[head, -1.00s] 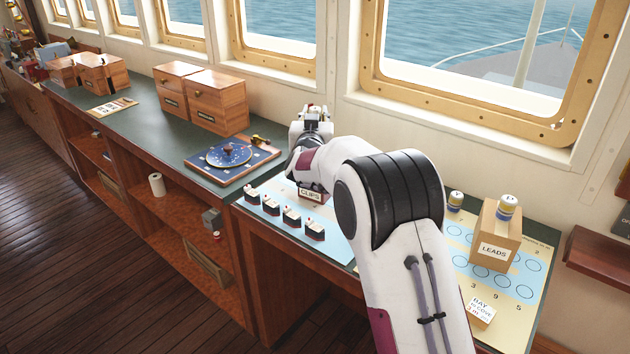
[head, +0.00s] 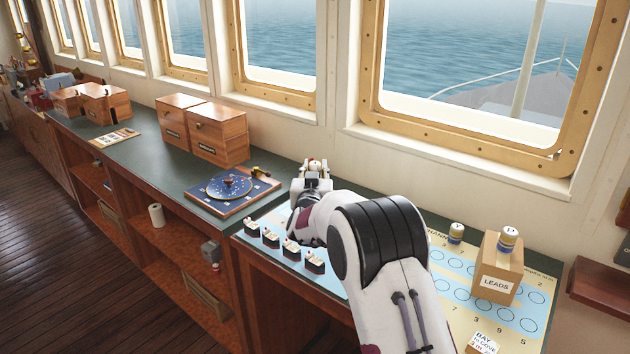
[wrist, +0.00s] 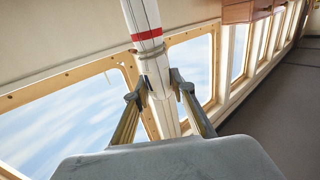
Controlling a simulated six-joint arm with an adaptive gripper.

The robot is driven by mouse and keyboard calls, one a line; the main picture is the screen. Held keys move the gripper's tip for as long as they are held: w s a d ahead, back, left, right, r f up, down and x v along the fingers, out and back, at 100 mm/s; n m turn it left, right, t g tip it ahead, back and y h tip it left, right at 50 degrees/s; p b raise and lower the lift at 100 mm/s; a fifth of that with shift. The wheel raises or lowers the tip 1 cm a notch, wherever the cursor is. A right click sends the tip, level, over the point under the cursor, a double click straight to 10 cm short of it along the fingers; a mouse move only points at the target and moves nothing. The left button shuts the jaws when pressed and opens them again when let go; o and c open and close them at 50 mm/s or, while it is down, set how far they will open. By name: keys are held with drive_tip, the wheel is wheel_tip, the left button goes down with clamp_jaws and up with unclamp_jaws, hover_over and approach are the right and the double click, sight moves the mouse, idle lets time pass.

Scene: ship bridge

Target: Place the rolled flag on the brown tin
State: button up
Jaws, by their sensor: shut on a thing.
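In the wrist view, my gripper (wrist: 161,86) is shut on the rolled flag (wrist: 148,50), a long white roll with a red band. The roll runs up between the two fingers and out of the top of the picture. In the head view, my gripper (head: 313,172) is held near the bench by the window wall, and a small part of the roll may show between the fingers.
A brown box marked LEADS (head: 496,284) has a small labelled tin (head: 507,239) on top. Another small tin (head: 456,233) is left of it. A blue disc chart (head: 229,186) and wooden boxes (head: 220,134) lie further left.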

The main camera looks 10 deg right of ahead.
drive_tip(key=shift+f, duration=1.85)
drive_tip(key=shift+f, duration=0.1)
drive_tip(key=o, duration=1.1)
drive_tip(key=shift+s, duration=0.1)
drive_tip(key=shift+s+a, duration=0.35)
drive_tip(key=shift+s, duration=1.6)
drive_tip(key=shift+s+a, duration=0.3)
drive_tip(key=shift+s, duration=1.65)
drive_tip(key=shift+s+a, duration=0.35)
drive_tip(key=shift+s, duration=1.6)
